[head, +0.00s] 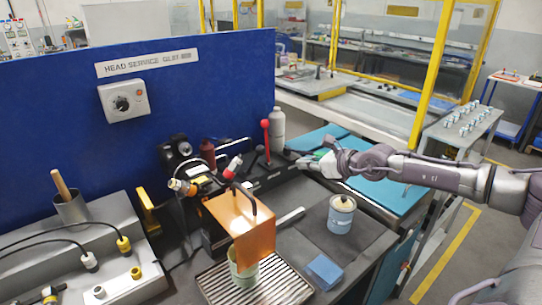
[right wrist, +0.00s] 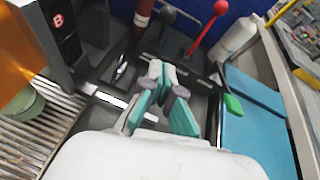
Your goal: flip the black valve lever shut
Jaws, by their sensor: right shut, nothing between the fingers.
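A lever with a black ball knob (right wrist: 167,14) stands upright at the top of the right wrist view, on a dark base. I take it for the black valve lever; its lower end is partly unclear. Beside it stands a lever with a red ball knob (right wrist: 220,8), which also shows in the head view (head: 266,125). My right gripper (right wrist: 163,78) is shut and empty, below and apart from the black knob in the wrist picture. In the head view my right gripper (head: 325,165) is right of the red-knobbed lever. My left gripper is not in view.
A green handle (right wrist: 232,104) lies close right of my right gripper. A blue panel (head: 50,130) closes the back.

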